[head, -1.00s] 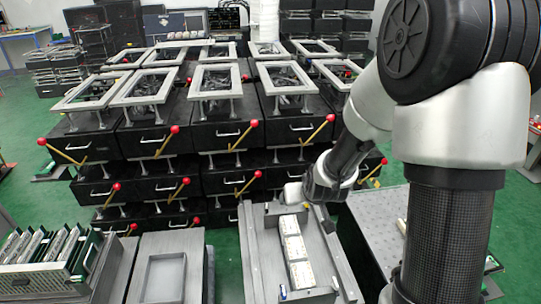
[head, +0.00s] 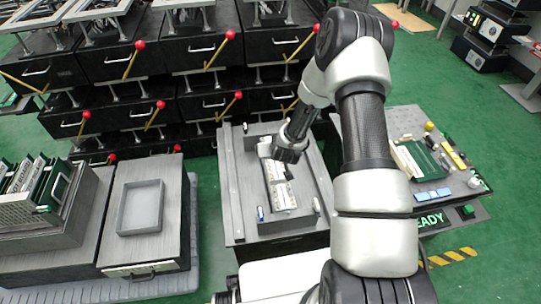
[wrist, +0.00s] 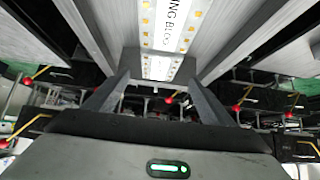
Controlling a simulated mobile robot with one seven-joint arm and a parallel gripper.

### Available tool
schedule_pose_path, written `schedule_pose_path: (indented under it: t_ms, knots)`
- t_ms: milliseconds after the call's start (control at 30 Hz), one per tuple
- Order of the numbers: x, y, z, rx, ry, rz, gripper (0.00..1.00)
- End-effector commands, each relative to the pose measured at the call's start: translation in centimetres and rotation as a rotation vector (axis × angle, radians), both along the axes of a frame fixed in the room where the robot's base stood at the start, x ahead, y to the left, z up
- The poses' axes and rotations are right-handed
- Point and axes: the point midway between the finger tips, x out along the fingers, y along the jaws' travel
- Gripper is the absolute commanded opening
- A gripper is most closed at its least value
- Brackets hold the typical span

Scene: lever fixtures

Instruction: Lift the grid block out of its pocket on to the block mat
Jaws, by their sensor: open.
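A row of white blocks with gold squares (head: 280,188) lies in the long pocket of the grey fixture (head: 232,190) at the centre of the head view. In the wrist view a white block with gold squares and partly cut-off lettering (wrist: 168,32) lies beyond the fingertips. I cannot tell which piece is the grid block. My gripper (wrist: 157,85) is open, with nothing seen between its fingers. In the head view my gripper (head: 285,152) is at the far end of the row; its fingertips are hidden there. I cannot identify the block mat for certain.
A grey bench with an empty shallow tray (head: 140,207) and a rack of green boards (head: 35,190) stand at the left. A perforated table with a green board (head: 422,160) and small parts is at the right. Black drawer units with red-knobbed levers (head: 205,75) stand behind.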

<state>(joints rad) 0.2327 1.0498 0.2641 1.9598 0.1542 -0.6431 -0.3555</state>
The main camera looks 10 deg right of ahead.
Motion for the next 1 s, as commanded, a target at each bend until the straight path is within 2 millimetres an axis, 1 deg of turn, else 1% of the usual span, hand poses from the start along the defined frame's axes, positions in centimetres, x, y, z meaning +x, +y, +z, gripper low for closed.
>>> schedule_pose_path:
  t_ms: [33, 100, 267, 367, 500, 600, 700, 900, 933, 1000]
  knots:
    - [0.6, 0.0, -0.9, 0.001, -0.001, -0.001, 0.77]
    - [1.3, 0.0, -1.4, 0.001, -0.001, -0.001, 0.77]
    - [1.9, 0.0, -2.0, 0.001, 0.0, -0.001, 0.77]
    - [2.6, -0.1, -2.8, 0.001, -0.001, -0.001, 0.77]
    - [4.1, -0.2, -4.6, 0.001, -0.001, -0.003, 0.77]
    - [5.0, -0.2, -5.3, 0.001, 0.0, -0.001, 0.77]
    - [5.5, -0.2, -5.5, 0.001, -0.001, -0.001, 0.77]
    - [5.5, -0.1, -5.5, 0.001, 0.0, -0.001, 0.77]
    - [5.5, -0.1, -5.5, 0.001, 0.0, -0.001, 0.75]
    - [5.5, -0.1, -5.5, 0.001, 0.0, -0.001, 0.63]
